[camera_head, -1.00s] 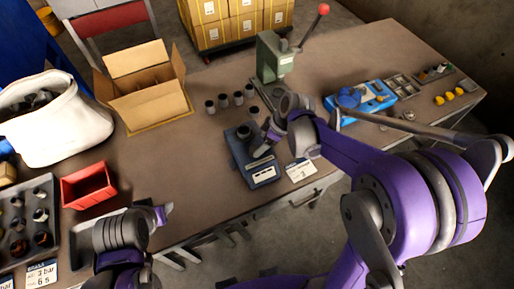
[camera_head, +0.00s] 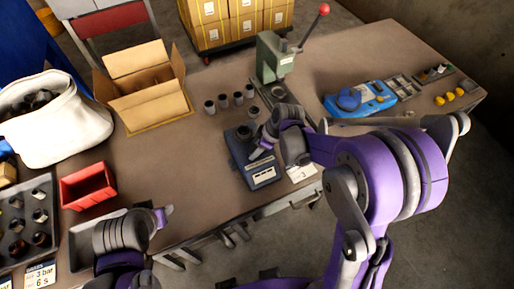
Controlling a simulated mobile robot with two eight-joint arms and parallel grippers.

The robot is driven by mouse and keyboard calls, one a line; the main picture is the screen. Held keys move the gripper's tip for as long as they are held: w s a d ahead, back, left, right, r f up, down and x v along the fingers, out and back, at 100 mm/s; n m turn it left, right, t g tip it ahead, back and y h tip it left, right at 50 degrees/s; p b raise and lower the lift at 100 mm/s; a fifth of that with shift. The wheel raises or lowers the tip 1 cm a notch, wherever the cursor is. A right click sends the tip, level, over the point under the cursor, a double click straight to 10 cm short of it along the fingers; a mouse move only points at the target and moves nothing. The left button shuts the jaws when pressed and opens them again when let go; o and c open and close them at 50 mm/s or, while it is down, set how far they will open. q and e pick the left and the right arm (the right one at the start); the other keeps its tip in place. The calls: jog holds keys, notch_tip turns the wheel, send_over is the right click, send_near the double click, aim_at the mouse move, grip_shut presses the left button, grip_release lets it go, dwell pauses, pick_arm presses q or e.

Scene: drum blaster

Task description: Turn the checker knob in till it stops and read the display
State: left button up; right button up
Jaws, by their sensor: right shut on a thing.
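The checker (camera_head: 240,157) is a dark blue-grey device near the table's front edge. A pale display or label strip (camera_head: 263,176) is on its front, too small to read. A dark round part (camera_head: 244,132) sits at its back. My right gripper (camera_head: 259,152) is over the checker's right side, shut on what seems to be its knob; the gripper and wrist hide the knob. My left gripper (camera_head: 162,214) is at the lower left, over the table's front edge and apart from the checker; its jaw opening cannot be made out.
A green press (camera_head: 270,58) with a red-balled lever stands behind the checker, with several dark cylinders (camera_head: 223,100) beside it. A blue device (camera_head: 365,98) lies to the right. A card (camera_head: 301,172) marked 3 is right of the checker. A red bin (camera_head: 88,186) and open carton (camera_head: 150,103) stand left.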

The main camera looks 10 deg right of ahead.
jog(key=c, duration=0.4)
jog(key=shift+c, duration=0.2)
pick_arm(q)
jog(key=shift+f, duration=0.1)
